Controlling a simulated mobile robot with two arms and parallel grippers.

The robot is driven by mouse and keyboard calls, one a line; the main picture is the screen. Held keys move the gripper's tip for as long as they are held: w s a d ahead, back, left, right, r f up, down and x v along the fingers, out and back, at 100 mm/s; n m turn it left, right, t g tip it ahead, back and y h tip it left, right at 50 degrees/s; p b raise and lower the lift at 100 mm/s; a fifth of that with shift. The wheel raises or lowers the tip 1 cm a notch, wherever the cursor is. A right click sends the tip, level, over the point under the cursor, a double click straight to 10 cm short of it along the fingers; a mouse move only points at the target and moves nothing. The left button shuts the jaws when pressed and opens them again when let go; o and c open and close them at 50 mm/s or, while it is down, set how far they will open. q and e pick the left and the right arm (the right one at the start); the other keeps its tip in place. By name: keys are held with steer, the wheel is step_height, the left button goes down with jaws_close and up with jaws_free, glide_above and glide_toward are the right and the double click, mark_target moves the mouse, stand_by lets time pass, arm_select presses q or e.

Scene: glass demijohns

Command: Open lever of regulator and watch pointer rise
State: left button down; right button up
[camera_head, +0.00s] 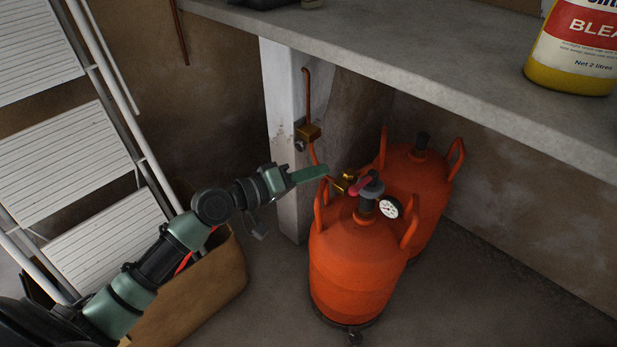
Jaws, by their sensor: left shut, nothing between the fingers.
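The front orange gas bottle (352,265) stands upright on the floor below the counter. The regulator (370,190) sits on its top, with a red lever (360,185) on its upper left side and a brass fitting (344,179) beside it. The round white gauge (389,207) faces me on the right of the regulator. Its pointer is too small to read surely. My left gripper (322,172) is shut and empty, its green fingers pointing right, a little to the left of the brass fitting and lever. It looks apart from the lever. My right gripper is not in view.
A second orange bottle (428,185) stands close behind. A copper pipe (306,95) runs down the white post (281,92). The grey counter (430,75) overhangs, with a bleach bottle (577,50) on it. A white stepladder (80,170) and brown box (205,295) are at left.

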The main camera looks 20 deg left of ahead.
mark_target(363, 185)
arm_select(q)
steer(key=w+d+f, duration=0.3)
steer(key=d, duration=0.3)
steer(key=shift+d, duration=0.15)
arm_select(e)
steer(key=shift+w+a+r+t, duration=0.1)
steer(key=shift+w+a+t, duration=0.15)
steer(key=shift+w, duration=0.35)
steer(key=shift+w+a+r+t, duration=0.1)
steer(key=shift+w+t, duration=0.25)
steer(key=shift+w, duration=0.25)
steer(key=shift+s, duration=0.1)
arm_select(q)
steer(key=shift+s+d+p, duration=0.1)
steer(key=shift+d+p, duration=0.1)
steer(key=shift+p, duration=0.15)
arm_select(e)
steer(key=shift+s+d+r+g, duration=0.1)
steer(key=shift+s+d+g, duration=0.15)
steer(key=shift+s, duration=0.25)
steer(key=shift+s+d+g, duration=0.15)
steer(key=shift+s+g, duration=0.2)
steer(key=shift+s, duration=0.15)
